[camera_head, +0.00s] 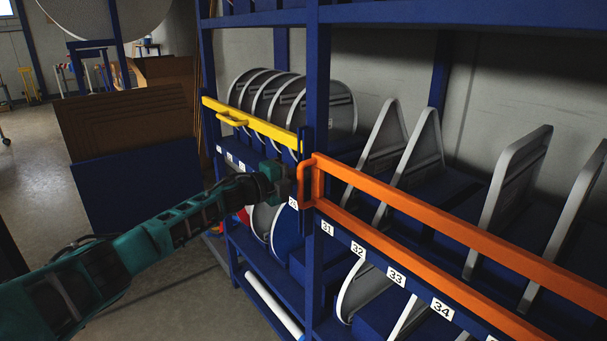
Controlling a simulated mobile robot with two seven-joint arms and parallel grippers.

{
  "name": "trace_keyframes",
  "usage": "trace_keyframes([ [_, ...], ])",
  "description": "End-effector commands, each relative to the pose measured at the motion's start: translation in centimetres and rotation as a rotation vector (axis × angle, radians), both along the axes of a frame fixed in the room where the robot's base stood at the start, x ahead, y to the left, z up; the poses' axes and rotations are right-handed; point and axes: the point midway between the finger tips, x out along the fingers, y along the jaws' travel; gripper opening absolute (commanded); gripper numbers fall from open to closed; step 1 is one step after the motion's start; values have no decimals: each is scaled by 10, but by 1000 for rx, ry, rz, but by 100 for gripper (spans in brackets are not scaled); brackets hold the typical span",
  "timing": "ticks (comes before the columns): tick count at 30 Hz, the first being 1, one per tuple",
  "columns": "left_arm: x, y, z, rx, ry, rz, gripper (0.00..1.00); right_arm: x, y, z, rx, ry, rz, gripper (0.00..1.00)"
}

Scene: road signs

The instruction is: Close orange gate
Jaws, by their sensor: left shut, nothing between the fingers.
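The orange gate (455,225) is two long rails joined by an upright with a handle loop at its left end. It runs across the front of the right shelf bay, its left end at the blue post (317,110). Its right end is out of view. My left gripper (289,182) is shut and empty, just left of the gate's handle; I cannot tell whether it touches it. My right gripper is not in view.
A yellow gate (250,124) crosses the left bay, above my left gripper. Round signs (270,95) and triangular signs (415,150) stand on the blue shelf. Brown boards (125,120) lean at the left. The floor (170,265) in front of the rack is clear.

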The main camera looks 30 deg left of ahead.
Motion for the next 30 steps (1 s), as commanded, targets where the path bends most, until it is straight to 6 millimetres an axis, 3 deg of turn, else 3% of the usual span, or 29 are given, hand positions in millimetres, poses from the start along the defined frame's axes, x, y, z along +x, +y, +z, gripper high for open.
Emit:
trace_keyframes([
  [11,-5,2,0,0,0,-1,0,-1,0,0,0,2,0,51],
  [30,-95,44,-2,3,3,-1,0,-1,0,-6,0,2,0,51],
])
